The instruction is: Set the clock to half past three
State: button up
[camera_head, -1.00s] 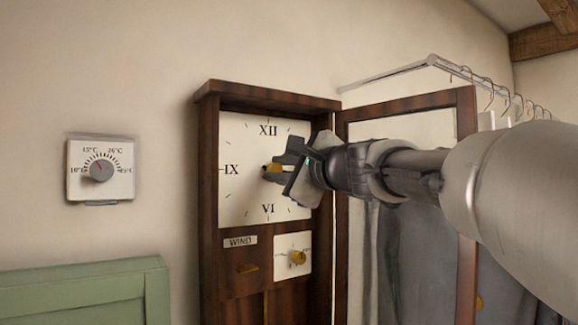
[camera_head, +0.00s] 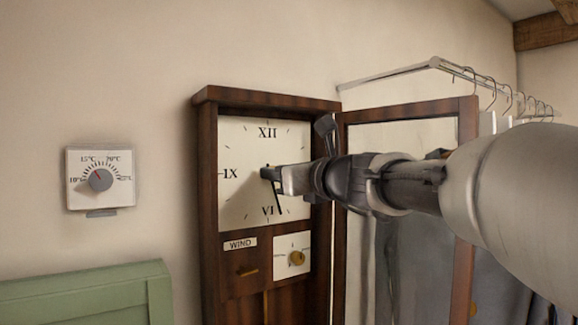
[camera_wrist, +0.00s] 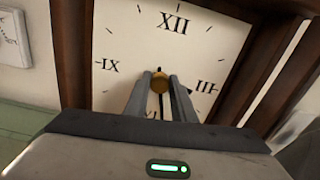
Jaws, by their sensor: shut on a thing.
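The clock's white face (camera_head: 240,135) sits in a tall dark wooden case. It also shows in the wrist view (camera_wrist: 130,40). My gripper (camera_head: 268,173) reaches in from the right to the dial's centre. In the wrist view my gripper (camera_wrist: 160,80) is shut on the round brass knob (camera_wrist: 160,82) there. A long black hand (camera_head: 278,204) points down, close to VI and slightly to its right. In the wrist view the hand (camera_wrist: 161,107) runs down between my fingers. A dark tip shows near III, but my finger hides most of it.
The glazed case door (camera_head: 400,107) stands open to the right, behind my arm. Below the dial are a WIND label (camera_head: 240,244), a brass key (camera_head: 248,271) and a small dial (camera_head: 293,257). A thermostat (camera_head: 100,179) hangs left. A clothes rail (camera_head: 390,75) is at right.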

jog(key=shift+m+p, duration=0.7)
jog(key=shift+m, duration=0.9)
jog(key=o, duration=1.1)
jog(key=shift+c, duration=0.2)
jog(key=v, duration=1.7)
jog(key=shift+s+d, duration=0.2)
